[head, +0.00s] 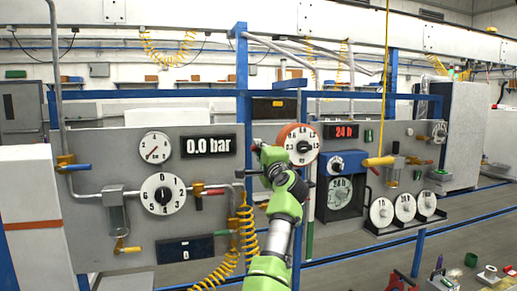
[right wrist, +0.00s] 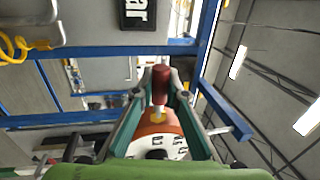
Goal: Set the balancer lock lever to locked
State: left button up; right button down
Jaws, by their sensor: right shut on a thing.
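The balancer (head: 287,133) has an orange rim and a white numbered face and hangs at the middle of the head view. It also shows in the right wrist view (right wrist: 158,131), below the fingertips. The balancer lock lever (right wrist: 160,83) has a dark red grip and a yellow-brass base on the orange housing. My right gripper (head: 262,149) is left of the balancer in the head view. In the right wrist view its fingers (right wrist: 160,92) are shut on the lever's red grip, one on each side. The lever is hidden behind the gripper in the head view. My left gripper is out of view.
A grey panel (head: 99,158) with gauges and valves stands left, with a coiled yellow hose (head: 246,226) hanging beside my right arm. Blue posts (head: 241,80) and rails frame the station. Another panel (head: 408,136) with round weights (head: 404,207) stands right.

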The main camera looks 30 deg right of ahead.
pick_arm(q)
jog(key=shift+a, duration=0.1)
pick_arm(e)
jog(key=c, duration=2.3)
grip_release()
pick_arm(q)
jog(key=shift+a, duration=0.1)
pick_arm(e)
jog(key=shift+s, duration=0.1)
jog(key=v, duration=1.2)
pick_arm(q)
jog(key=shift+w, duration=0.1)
